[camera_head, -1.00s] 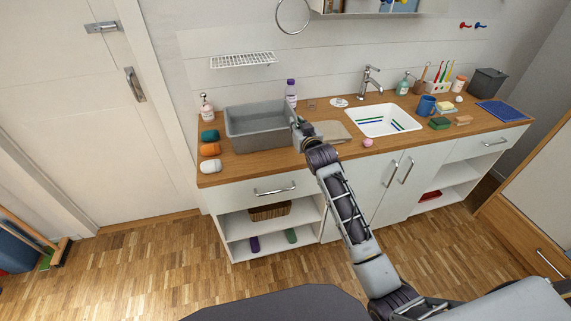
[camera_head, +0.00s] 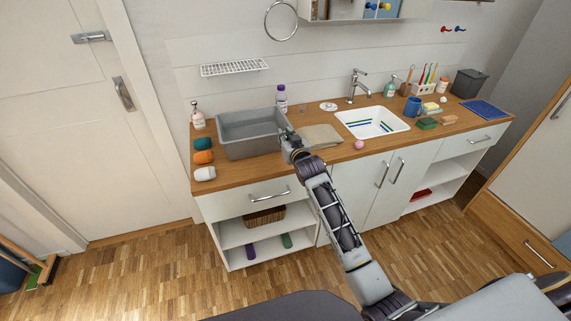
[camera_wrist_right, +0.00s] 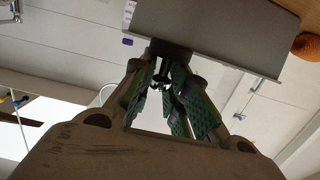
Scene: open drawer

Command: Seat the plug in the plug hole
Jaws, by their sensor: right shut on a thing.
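The white sink (camera_head: 389,115) is set in the wooden counter, with blue and green stripes inside. Its plug hole cannot be made out. My right gripper (camera_head: 290,141) is at the right front corner of the grey tub (camera_head: 238,147), left of the sink and apart from it. In the right wrist view, my gripper (camera_wrist_right: 163,78) is shut on a small dark thing (camera_wrist_right: 170,50) at its fingertips, which looks like the plug. The grey tub fills the top of that view behind it. My left gripper is not in view.
A beige board (camera_head: 322,134) lies between tub and sink. The tap (camera_head: 356,85) stands behind the sink. A pink ball (camera_head: 359,144) lies at its front edge. A blue mug (camera_head: 412,107) and several bath things stand right.

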